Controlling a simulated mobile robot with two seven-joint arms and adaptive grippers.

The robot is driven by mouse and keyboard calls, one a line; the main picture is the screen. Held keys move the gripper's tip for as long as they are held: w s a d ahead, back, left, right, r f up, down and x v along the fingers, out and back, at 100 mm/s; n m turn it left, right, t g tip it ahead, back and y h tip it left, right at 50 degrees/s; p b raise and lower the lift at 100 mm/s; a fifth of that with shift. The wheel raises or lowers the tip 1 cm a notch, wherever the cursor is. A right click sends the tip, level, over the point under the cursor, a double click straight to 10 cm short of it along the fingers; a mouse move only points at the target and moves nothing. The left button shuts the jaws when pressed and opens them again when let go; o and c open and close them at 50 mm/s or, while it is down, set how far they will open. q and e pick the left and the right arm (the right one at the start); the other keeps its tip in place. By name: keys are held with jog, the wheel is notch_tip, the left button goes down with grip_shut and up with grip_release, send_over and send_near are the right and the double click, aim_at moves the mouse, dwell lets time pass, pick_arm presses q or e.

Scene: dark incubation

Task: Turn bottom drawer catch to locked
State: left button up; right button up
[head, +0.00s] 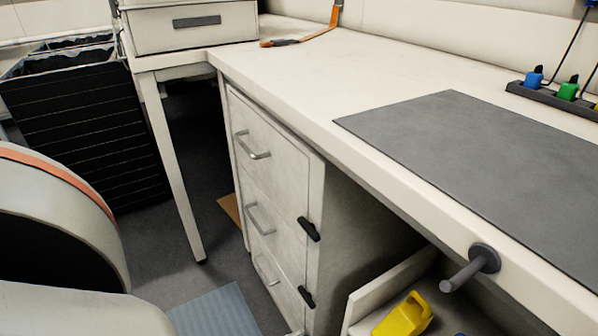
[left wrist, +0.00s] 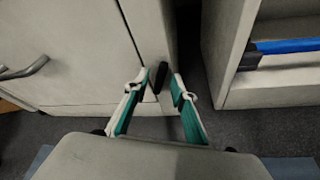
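A pale drawer cabinet (head: 272,185) with three handled drawers stands under the bench. Two black catches show on its right edge in the head view, an upper one (head: 309,229) and a lower one (head: 306,296); both are tilted. In the left wrist view the bottom drawer (left wrist: 80,50) fills the left side, and its black catch (left wrist: 160,77) stands roughly upright near the cabinet's edge. My left gripper (left wrist: 161,82) is open, its green and white fingers on either side of the catch. I cannot tell whether they touch it. My right gripper is not in view.
The bench top (head: 330,60) overhangs the cabinet, with a grey mat (head: 480,150) on it. A grey knob (head: 470,268) sticks out of its front edge. An open pale compartment holding a yellow container (head: 403,315) lies right of the cabinet. Floor shows at the cabinet's left.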

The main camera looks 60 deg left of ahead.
pick_arm(q)
grip_shut()
jog(key=shift+s+f, duration=0.1)
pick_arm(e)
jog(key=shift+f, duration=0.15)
pick_arm(q)
jog(key=shift+d+f+m+t+y+b, duration=0.25)
jog(key=shift+m+y, duration=0.45)
jog(key=shift+m, duration=0.5)
jog(key=shift+d+m+t+y+b, duration=0.1)
jog(key=shift+m+t+y+b, duration=0.25)
jog(key=shift+m+y, duration=0.6)
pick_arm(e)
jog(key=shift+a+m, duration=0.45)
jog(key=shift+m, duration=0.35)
pick_arm(q)
jog(key=shift+m+h, duration=0.25)
jog(key=shift+m, duration=0.2)
jog(key=shift+o, duration=1)
grip_release()
